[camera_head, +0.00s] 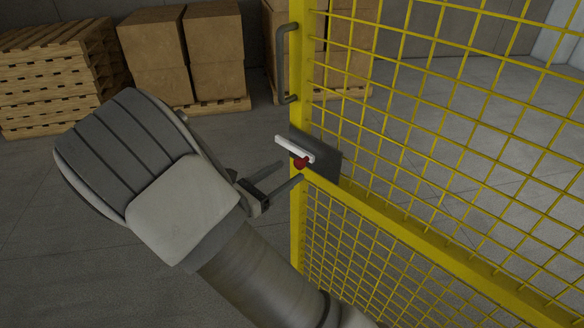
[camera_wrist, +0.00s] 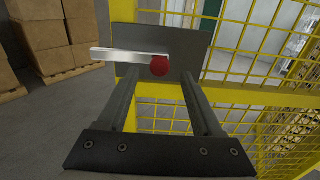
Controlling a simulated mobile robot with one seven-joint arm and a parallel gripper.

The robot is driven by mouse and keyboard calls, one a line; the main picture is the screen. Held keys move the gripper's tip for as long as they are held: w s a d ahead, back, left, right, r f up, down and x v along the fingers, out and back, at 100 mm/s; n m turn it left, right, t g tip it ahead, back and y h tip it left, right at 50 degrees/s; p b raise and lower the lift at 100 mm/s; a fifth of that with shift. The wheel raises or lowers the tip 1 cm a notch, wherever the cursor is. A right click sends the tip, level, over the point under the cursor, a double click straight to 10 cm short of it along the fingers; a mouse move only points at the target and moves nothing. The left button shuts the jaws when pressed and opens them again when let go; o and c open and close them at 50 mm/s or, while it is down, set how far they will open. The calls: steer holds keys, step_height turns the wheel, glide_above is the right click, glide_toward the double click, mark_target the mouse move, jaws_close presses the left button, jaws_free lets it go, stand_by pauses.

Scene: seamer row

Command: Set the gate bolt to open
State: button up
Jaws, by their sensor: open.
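The gate bolt (camera_head: 294,149) is a light metal bar with a red knob (camera_head: 300,163), on a dark plate (camera_head: 325,160) on the yellow gate (camera_head: 403,222). The bar sticks out left past the gate's post. In the wrist view the bolt (camera_wrist: 125,55) lies level across the plate (camera_wrist: 185,52), with the red knob (camera_wrist: 160,66) at its right end. My gripper (camera_head: 288,172) is open and empty just before the plate. In the wrist view its fingers (camera_wrist: 157,84) point at the plate, with the knob between and just beyond their tips. I cannot tell whether they touch it.
A dark handle (camera_head: 283,64) stands out from the gate post above the bolt. Cardboard boxes (camera_head: 185,55) on pallets and a pallet stack (camera_head: 55,78) stand behind at the left. The floor (camera_head: 40,215) at the left is clear.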

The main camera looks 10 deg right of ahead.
steer(key=shift+x, duration=1.45)
steer(key=shift+c, duration=0.3)
jaws_close()
